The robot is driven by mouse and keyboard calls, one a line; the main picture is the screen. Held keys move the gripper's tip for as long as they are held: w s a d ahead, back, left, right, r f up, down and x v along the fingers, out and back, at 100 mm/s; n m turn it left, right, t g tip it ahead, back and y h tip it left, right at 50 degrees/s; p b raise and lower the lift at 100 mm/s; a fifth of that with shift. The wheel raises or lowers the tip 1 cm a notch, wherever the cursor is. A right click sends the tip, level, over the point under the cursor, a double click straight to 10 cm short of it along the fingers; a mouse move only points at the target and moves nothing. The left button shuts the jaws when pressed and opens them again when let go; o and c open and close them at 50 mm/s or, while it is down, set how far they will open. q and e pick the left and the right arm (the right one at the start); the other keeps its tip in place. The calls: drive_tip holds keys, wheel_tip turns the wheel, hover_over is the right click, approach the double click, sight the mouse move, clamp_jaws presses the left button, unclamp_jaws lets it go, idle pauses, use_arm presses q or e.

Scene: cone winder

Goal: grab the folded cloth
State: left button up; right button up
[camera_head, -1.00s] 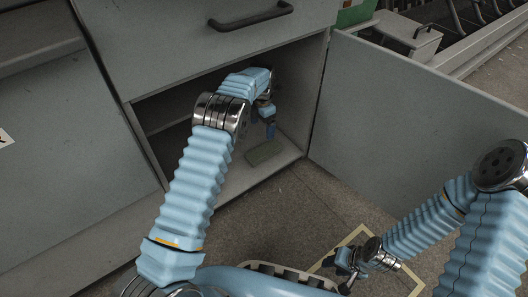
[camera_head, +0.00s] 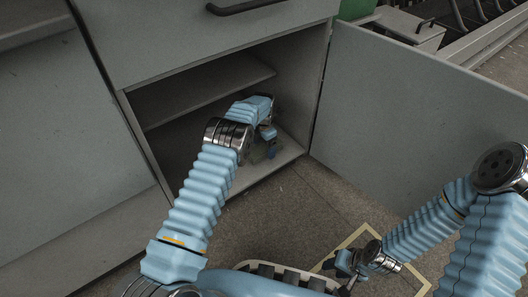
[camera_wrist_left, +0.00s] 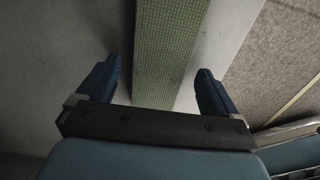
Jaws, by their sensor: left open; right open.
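The folded cloth (camera_wrist_left: 168,50) is a green, woven strip in the left wrist view, lying on the grey cabinet floor. It runs up between the two blue fingers of my left gripper (camera_wrist_left: 158,90), with a gap on each side. My left gripper is open and does not visibly touch it. In the head view my left gripper (camera_head: 268,152) is low inside the open cabinet, and the cloth is mostly hidden there behind the gripper and wrist. My right gripper (camera_head: 346,278) is outside, low over the floor, open and empty.
The cabinet has an inner shelf (camera_head: 215,90) above my left arm and an open door (camera_head: 420,105) on the right. The cabinet floor's front edge (camera_wrist_left: 238,55) shows beside the cloth. A yellow-edged floor marking (camera_head: 352,238) lies near my right gripper.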

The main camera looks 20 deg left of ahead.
use_arm(q)
drive_tip(key=shift+r, duration=0.1)
drive_tip(key=c, duration=1.1)
